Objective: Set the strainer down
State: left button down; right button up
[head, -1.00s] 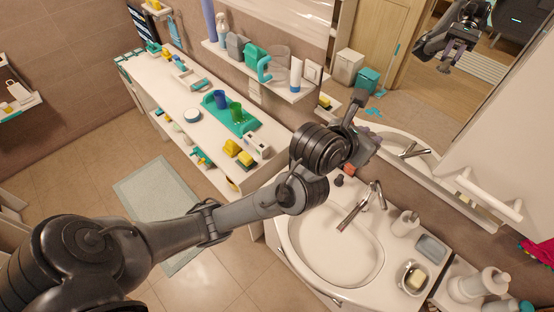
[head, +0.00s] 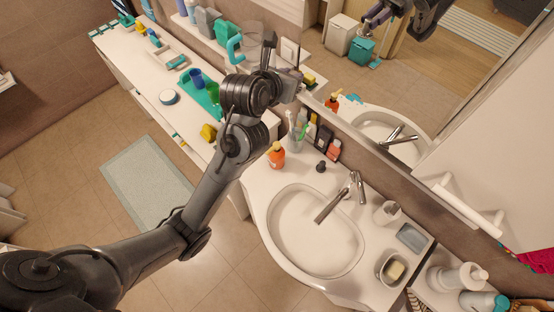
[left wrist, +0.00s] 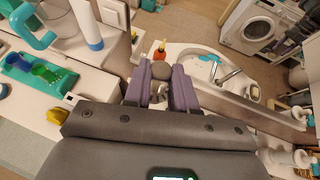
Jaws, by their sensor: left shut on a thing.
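My left gripper (left wrist: 161,84) shows in the left wrist view with its two purple fingers shut on a small grey, rounded thing, which I take to be the strainer (left wrist: 161,70). A small metallic part shows between the fingers just below it. In the head view my left arm reaches up past the washbasin's far left end, near the wall shelf. The fingertips and the strainer are hidden there behind the wrist. The white washbasin (head: 283,232) lies to the right of the gripper and its bowl looks empty. My right gripper is not in view.
An orange bottle (head: 276,156), a toothbrush cup (head: 295,138) and several small bottles crowd the basin's far left end. The white counter (head: 133,58) holds a teal tray (head: 207,97) with cups.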

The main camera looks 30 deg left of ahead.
pick_arm(q)
jog(key=w+a+f+p, duration=0.1)
jog(key=w+a+f, duration=0.1)
jog(key=a+f, duration=0.45)
jog(key=w+a+f+p, duration=0.15)
jog(key=a+f, duration=0.25)
jog(key=f, duration=0.5)
jog(key=s+d+f+m+h, duration=0.1)
jog(key=s+f, duration=0.3)
jog(key=f, duration=0.4)
jog(key=s+d+f+m+h, duration=0.1)
jog(key=s+f, duration=0.3)
jog(key=f, duration=0.5)
jog(key=s+d+f+h, duration=0.1)
jog(key=s+f, duration=0.3)
jog(key=f, duration=0.4)
jog(key=shift+s+f+m+p, duration=0.3)
jog(key=shift+s+m+p, duration=0.1)
jog(key=shift+f+b, duration=0.4)
jog(key=shift+f, duration=1.65)
jog(key=shift+f, duration=0.1)
jog(key=shift+f, duration=0.1)
jog(key=c, duration=0.9)
grip_release()
